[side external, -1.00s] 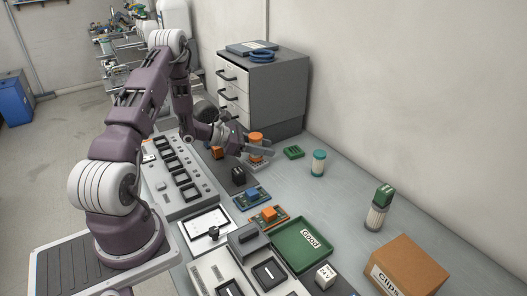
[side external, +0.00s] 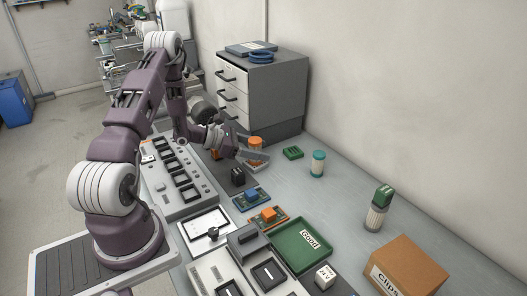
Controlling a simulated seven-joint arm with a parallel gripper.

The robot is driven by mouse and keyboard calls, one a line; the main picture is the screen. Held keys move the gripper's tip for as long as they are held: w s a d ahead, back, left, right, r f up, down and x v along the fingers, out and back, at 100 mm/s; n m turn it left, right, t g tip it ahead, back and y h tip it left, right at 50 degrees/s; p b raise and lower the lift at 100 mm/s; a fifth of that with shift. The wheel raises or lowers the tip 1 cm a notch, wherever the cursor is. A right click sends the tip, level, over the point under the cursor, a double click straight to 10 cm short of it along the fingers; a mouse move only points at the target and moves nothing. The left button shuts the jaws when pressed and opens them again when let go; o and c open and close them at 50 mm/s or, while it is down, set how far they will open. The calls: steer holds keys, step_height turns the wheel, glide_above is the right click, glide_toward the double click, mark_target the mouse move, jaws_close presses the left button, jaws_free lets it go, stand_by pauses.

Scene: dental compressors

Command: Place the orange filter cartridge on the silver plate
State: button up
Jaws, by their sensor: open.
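The orange filter cartridge (side external: 255,142) stands upright near the drawer cabinet, and its lower part is hidden by my gripper. My gripper (side external: 256,155) is open, low and directly in front of the cartridge; I cannot tell whether the fingers touch it. A small light grey surface, which may be the silver plate (side external: 258,166), shows just below the fingers. Most of it is hidden, so I cannot tell whether the cartridge rests on it.
A teal-capped jar (side external: 318,163), a green block (side external: 293,153) and a green-capped bottle (side external: 377,208) stand to the right. The grey drawer cabinet (side external: 277,95) stands behind.

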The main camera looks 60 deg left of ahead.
steer(key=v, duration=0.9)
steer(key=shift+s+a+r, duration=0.15)
steer(key=shift+s, duration=0.15)
steer(key=d+r+m+g+h, duration=0.2)
steer(key=d+r+m+g, duration=0.1)
steer(key=d+r+m, duration=0.5)
steer(key=d+r+m+g+h, duration=0.3)
steer(key=d+r+m+g, duration=0.15)
steer(key=d, duration=0.65)
steer(key=s+d+r+m+g+y, duration=0.3)
steer(key=s+d+r+m, duration=0.2)
steer(key=s+d+m, duration=0.4)
steer(key=s+r+m+t+y, duration=0.3)
steer(key=s+m+y, duration=0.4)
steer(key=s+m, duration=0.2)
steer(key=shift+s+d+m, duration=0.2)
steer(key=shift+d+m, duration=0.15)
steer(key=shift+m, duration=0.1)
